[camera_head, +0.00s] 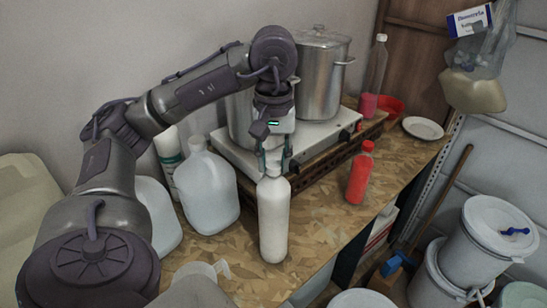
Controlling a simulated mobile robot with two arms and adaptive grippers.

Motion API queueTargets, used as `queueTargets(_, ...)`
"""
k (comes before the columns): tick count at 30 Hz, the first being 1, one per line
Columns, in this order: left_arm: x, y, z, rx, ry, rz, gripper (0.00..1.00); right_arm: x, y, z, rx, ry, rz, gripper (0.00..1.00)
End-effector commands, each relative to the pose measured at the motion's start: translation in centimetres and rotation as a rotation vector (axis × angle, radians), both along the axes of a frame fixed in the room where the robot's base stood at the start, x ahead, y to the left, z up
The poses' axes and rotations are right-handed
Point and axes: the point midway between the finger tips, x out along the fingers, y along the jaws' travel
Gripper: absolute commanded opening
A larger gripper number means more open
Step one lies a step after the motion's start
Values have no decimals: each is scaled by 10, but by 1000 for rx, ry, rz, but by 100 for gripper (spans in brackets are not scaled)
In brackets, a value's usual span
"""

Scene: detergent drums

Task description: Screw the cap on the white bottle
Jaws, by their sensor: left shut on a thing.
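The white bottle (274,220) stands upright on the wooden worktop (318,228), near its front edge. My left gripper (273,166) comes down from above, over the bottle's neck. Its two fingers are shut at the top of the bottle, one on each side. What they hold looks like the small cap on the bottle's mouth. The fingers cover much of it, so I cannot tell how far it is seated. My right gripper is not in view.
Translucent jugs (209,190) stand left of the bottle. A red bottle (360,175) stands to the right. Behind is a stove (318,139) with steel pots (321,75). A white plate (423,128) lies at the far right. White drums (487,235) stand below on the right.

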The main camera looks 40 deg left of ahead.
Motion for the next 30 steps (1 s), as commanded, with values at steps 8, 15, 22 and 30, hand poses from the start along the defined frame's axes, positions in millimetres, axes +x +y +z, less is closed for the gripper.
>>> queueTargets(8, -1, -1, -2, 0, 6, -53, 0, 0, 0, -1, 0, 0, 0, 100)
queueTargets(15, -1, -1, -3, -1, 6, -410, 0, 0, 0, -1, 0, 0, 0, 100)
queueTargets(22, -1, -1, -3, -1, 7, -502, 0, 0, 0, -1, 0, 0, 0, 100)
queueTargets(30, 0, -1, -2, 0, 5, -498, 48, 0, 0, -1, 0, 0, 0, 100)
